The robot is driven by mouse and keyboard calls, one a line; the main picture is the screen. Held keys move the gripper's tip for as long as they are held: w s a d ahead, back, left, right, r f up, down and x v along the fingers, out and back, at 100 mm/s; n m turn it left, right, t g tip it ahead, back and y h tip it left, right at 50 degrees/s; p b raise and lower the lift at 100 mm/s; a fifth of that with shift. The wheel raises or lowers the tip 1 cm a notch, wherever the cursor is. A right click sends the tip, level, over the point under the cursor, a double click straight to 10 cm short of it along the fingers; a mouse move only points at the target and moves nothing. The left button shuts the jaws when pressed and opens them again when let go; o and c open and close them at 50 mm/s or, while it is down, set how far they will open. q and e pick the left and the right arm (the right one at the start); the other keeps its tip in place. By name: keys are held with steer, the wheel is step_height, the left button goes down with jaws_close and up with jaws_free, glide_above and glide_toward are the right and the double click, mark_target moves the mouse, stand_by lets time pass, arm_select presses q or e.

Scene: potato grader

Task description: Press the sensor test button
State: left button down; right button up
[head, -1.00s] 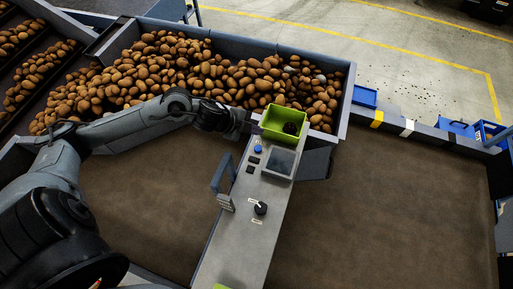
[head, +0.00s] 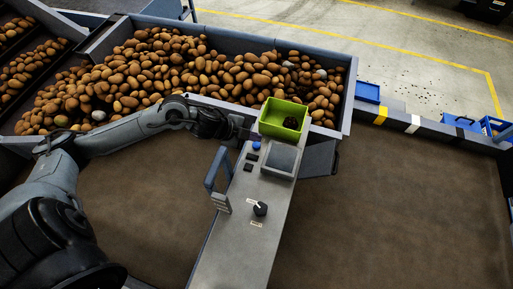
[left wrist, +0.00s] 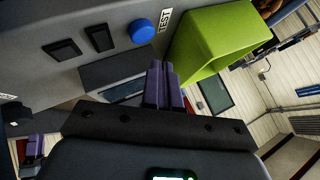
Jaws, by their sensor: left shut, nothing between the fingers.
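The round blue button (head: 256,145) sits on the grey control panel (head: 238,240), near its far end. In the left wrist view the same blue button (left wrist: 142,31) stands out from the panel, beside a white label reading TEST (left wrist: 165,20). My left gripper (head: 244,131) is just beyond and left of the button, near the green bin. In the left wrist view its purple fingers (left wrist: 159,84) are closed together and empty. Their tips appear apart from the button, below it in the picture. My right gripper is not in view.
A green bin (head: 269,131) holding dark lumps stands at the panel's far end. Two black switches (head: 250,162), a screen (head: 281,157), a black knob (head: 260,209) and an upright handle (head: 213,176) are nearby. Potatoes (head: 170,75) fill the trough behind. Brown belts flank the panel.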

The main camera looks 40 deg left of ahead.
arm_select(q)
steer(key=shift+f+b, duration=0.3)
steer(key=shift+f, duration=0.45)
steer(key=shift+f, duration=0.25)
stand_by(1.4)
steer(key=shift+f, duration=0.15)
steer(key=shift+f+b, duration=0.3)
steer(key=shift+f, duration=0.2)
stand_by(0.8)
stand_by(0.3)
steer(key=shift+r+p, duration=0.9)
steer(key=shift+p, duration=0.1)
steer(key=shift+r, duration=0.15)
